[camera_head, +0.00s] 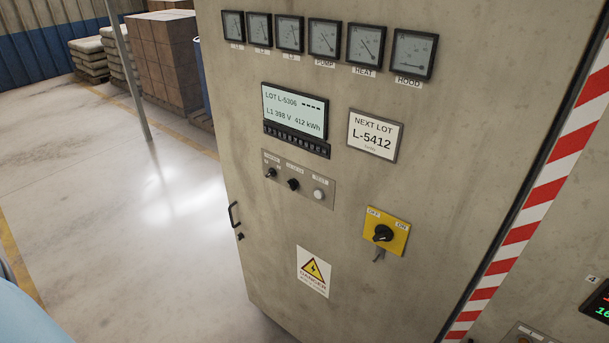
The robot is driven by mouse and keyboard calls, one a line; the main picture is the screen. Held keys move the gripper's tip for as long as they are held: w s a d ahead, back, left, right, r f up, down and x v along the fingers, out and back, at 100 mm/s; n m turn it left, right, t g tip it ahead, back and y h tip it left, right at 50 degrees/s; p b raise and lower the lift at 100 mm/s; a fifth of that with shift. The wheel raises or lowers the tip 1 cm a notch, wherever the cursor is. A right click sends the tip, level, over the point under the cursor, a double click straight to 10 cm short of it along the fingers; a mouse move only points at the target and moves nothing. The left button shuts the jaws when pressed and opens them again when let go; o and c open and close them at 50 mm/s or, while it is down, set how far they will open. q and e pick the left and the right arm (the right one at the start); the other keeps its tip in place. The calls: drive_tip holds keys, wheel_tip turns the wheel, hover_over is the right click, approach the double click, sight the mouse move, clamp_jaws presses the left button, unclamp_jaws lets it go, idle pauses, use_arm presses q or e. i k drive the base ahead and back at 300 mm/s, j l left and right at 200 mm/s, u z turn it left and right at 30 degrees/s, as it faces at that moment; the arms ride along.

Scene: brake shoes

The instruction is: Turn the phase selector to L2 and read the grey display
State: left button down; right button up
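The grey display (294,112) is on the upper part of a tall beige cabinet door (220,130). It reads "LOT L-5206" followed by dashes, and below that "L1 398 V 412 kWh". Under it, a small grey plate (328,203) carries a left switch (270,173), a black middle knob (293,185) and a pale round button (319,194). Their labels are too small to read surely, so I cannot tell which one is the phase selector or where it points. Neither of my grippers is in view.
A dark strip (297,140) sits under the display. A "NEXT LOT L-5412" sign (375,136) is to the right. A yellow OFF/ON plate (399,240) with a black rotary switch (382,233) is lower right. Several dial gauges (324,37) line the top. The floor at left is clear.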

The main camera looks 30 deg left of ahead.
sight(293, 184)
drive_tip(key=j+z, duration=0.25)
drive_tip(key=j, duration=3.5)
